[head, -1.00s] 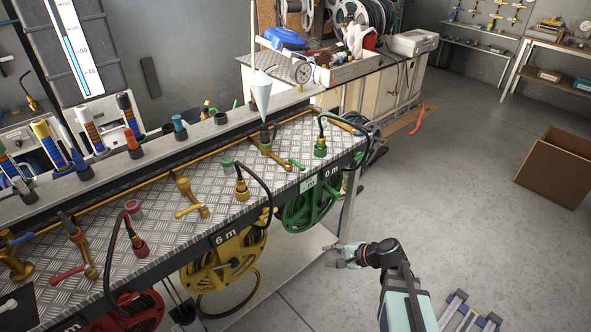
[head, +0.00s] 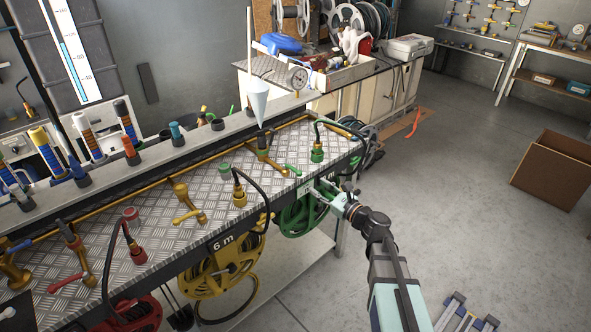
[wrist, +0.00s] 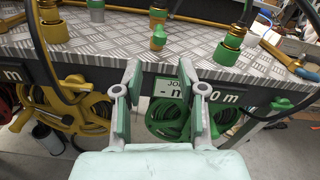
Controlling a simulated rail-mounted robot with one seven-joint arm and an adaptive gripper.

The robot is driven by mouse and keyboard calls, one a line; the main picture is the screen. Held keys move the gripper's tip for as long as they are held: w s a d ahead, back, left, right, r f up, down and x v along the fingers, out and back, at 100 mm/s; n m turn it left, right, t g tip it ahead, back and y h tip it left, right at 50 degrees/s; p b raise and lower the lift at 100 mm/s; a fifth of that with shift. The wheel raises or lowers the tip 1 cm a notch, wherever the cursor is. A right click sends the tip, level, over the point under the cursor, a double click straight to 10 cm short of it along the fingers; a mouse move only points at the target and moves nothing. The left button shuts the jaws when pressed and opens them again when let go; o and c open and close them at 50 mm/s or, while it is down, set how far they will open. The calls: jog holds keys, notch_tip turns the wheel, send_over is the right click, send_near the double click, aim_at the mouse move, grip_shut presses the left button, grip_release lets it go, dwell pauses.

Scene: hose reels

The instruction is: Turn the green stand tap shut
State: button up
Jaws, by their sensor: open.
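The green stand tap (head: 263,152) is a brass body on the metal-plate bench top, near its far right end. Its green lever (head: 292,169) points toward the bench's front edge. In the wrist view the tap's green part (wrist: 158,36) is at the top centre, beyond the fingers. My gripper (head: 325,190) is open and empty, at the bench's front edge beside the green hose reel (head: 300,216). In the wrist view its fingers (wrist: 160,100) are spread before the edge, with a sign between them. It is apart from the lever.
A green hose connector (head: 317,152) with a black hose stands right of the tap. A yellow connector (head: 239,196) and its arching hose stand to the left. A pale cone (head: 258,102) is above the tap. The floor at right is clear around a cardboard box (head: 556,175).

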aim_at(301, 175)
jog(key=p+x, duration=0.3)
jog(key=x, duration=0.9)
jog(key=shift+w+a+f, duration=0.1)
jog(key=shift+w+a, duration=0.05)
grip_shut()
